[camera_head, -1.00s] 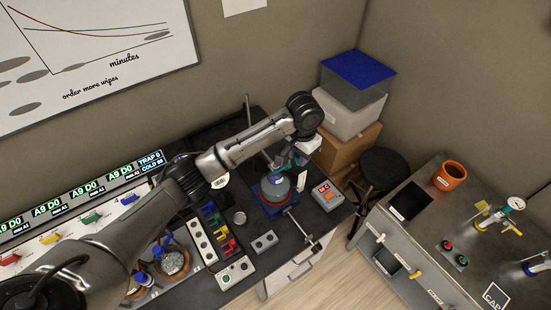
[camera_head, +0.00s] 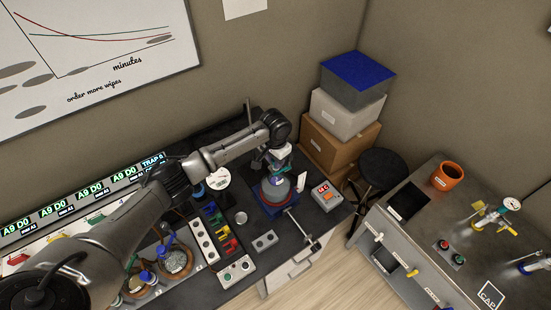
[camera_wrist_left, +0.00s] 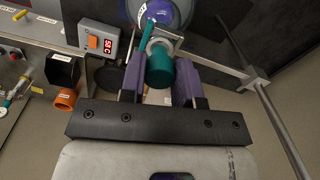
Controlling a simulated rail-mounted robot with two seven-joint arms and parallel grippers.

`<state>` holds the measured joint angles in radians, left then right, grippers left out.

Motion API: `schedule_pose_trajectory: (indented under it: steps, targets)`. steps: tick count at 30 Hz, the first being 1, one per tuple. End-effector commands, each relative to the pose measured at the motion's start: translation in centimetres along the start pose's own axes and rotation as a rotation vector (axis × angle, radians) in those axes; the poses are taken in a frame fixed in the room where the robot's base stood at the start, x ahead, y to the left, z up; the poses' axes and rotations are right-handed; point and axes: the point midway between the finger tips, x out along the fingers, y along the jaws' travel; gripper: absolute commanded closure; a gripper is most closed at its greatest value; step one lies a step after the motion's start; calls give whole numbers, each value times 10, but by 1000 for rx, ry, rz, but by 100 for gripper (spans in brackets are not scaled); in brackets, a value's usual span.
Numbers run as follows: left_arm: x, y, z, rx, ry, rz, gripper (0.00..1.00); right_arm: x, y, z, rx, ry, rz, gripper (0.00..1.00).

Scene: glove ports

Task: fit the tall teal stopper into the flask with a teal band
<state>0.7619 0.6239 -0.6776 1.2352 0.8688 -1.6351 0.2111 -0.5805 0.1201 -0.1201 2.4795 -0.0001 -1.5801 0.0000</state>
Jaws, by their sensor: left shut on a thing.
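The tall teal stopper (camera_wrist_left: 160,72) is held between the two purple fingers of my left gripper (camera_wrist_left: 159,80). In the head view my left gripper (camera_head: 277,160) is right above the round flask (camera_head: 275,187). The flask stands on a blue base at the right part of the dark bench. In the wrist view the flask (camera_wrist_left: 165,12) is at the top, with a pale ring, a teal strip and purple-blue contents. The stopper's far end lies by the pale ring; I cannot tell whether it touches or enters the neck. My right gripper is not in view.
A metal rod stand (camera_head: 248,112) rises behind the flask. A controller with a red display (camera_head: 326,195) stands right of it. A rack with coloured pieces (camera_head: 217,228) and a grey two-hole block (camera_head: 265,240) are to the left and front. Stacked boxes (camera_head: 340,140) stand behind right.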

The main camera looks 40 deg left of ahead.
Motion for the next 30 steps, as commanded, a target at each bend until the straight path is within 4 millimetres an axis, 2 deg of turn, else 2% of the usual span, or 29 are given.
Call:
schedule_pose_trajectory:
  steps: [27, 28, 30]
  targets:
    - [17, 0, 0, -1, 1, -1, 92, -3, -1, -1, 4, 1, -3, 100]
    - [17, 0, 0, -1, 1, -1, 68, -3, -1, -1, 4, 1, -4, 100]
    - [17, 0, 0, -1, 1, -1, 61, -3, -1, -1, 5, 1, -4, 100]
